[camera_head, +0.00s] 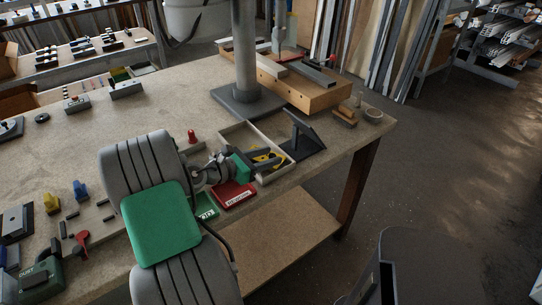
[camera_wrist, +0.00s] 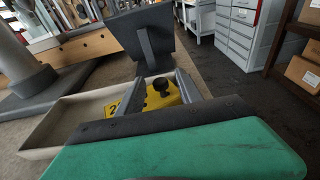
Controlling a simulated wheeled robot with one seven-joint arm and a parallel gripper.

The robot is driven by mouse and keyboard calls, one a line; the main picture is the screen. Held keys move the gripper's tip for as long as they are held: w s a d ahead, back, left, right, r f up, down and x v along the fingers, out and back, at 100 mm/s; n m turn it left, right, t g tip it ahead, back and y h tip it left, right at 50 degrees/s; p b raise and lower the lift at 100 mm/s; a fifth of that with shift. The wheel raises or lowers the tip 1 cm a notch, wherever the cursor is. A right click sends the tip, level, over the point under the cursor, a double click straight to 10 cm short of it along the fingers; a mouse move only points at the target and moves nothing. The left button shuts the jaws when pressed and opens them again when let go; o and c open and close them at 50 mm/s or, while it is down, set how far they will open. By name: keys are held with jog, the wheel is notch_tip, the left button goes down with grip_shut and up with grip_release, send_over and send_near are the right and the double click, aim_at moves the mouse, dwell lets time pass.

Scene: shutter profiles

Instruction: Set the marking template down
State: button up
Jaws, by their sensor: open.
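The yellow marking template (camera_head: 265,157), with a black knob on top, is in the shallow light tray (camera_head: 236,138) near the table's right front edge. In the wrist view the yellow template (camera_wrist: 163,94) shows between my gripper's grey fingers, with a black figure on its left part. My gripper (camera_head: 280,160) is open and low over the tray, its fingers on either side of the template. In the wrist view my gripper (camera_wrist: 152,84) hides part of the template and of the tray (camera_wrist: 60,122). Whether the template touches the tray floor is hard to tell.
A dark slanted stand (camera_head: 302,138) rises just beyond the tray. A red labelled bin (camera_head: 234,194) and a green one (camera_head: 206,207) sit at the near edge. A grey post base (camera_head: 247,103) and a wooden block (camera_head: 300,92) stand behind.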

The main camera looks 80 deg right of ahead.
jog(key=v, duration=0.7)
jog(key=shift+w, duration=0.25)
jog(key=a+p, duration=0.1)
jog(key=p, duration=0.1)
jog(key=w+r+p, duration=0.1)
jog(key=shift+w+a+r+p, duration=0.2)
jog(key=shift+a+p, duration=0.2)
jog(key=shift+w+a+f+p, duration=0.3)
jog(key=shift+a+p, duration=0.2)
jog(key=shift+p, duration=0.15)
jog(key=shift+f, duration=0.1)
